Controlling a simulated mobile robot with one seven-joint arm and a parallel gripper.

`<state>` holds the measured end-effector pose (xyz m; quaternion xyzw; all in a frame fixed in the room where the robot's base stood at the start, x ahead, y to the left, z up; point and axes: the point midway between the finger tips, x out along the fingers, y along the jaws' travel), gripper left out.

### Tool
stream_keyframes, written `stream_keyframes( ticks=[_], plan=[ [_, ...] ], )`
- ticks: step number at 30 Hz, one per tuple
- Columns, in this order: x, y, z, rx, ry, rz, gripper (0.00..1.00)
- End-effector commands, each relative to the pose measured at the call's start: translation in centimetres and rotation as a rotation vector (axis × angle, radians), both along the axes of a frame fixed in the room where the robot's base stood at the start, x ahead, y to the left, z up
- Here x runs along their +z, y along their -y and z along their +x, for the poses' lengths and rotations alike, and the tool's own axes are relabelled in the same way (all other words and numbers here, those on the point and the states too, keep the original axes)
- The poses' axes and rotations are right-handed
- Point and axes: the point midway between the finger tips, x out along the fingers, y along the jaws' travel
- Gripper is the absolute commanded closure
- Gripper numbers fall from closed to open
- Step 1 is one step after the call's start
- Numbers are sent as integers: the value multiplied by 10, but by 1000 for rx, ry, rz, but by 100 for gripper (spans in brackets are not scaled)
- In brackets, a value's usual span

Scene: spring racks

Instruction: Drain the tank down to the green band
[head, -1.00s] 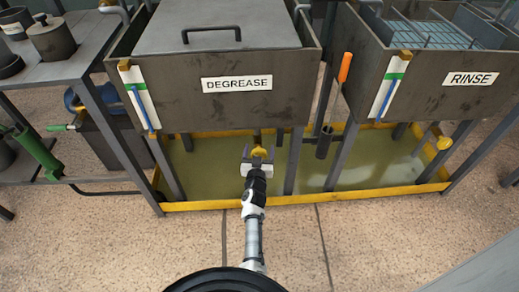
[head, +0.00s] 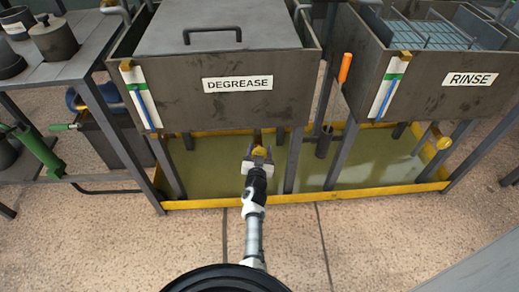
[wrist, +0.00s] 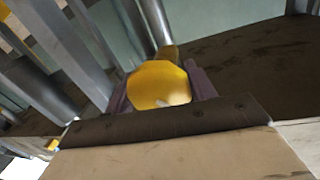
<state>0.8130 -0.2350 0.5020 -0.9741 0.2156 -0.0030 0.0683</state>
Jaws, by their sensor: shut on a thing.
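The tank labelled DEGREASE (head: 190,108) stands at centre left with its grey lid on. Its sight gauge (head: 140,95) on the front left corner has a green band (head: 134,88) and a blue column; the blue top appears at about the band's lower edge, too small to tell exactly. A yellow valve knob (wrist: 160,85) sits under the tank. My gripper (head: 258,160) is shut on the knob, one finger on each side in the wrist view. The outlet below the knob is mostly hidden by my gripper.
The tank labelled RINSE (head: 415,90) stands at right with its own gauge (head: 389,88) and yellow knob (head: 441,141). A yellow-rimmed tray (head: 300,199) holding greenish liquid lies beneath both tanks. Grey legs flank my gripper. A shelf (head: 75,75) stands left. Front floor is clear.

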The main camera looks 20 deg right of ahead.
Motion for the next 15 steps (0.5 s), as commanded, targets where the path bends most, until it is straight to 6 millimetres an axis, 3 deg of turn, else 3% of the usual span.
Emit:
stream_keyframes(
  ticks=[15],
  plan=[
    [0,1,0,0,120,415,68]
  ],
)
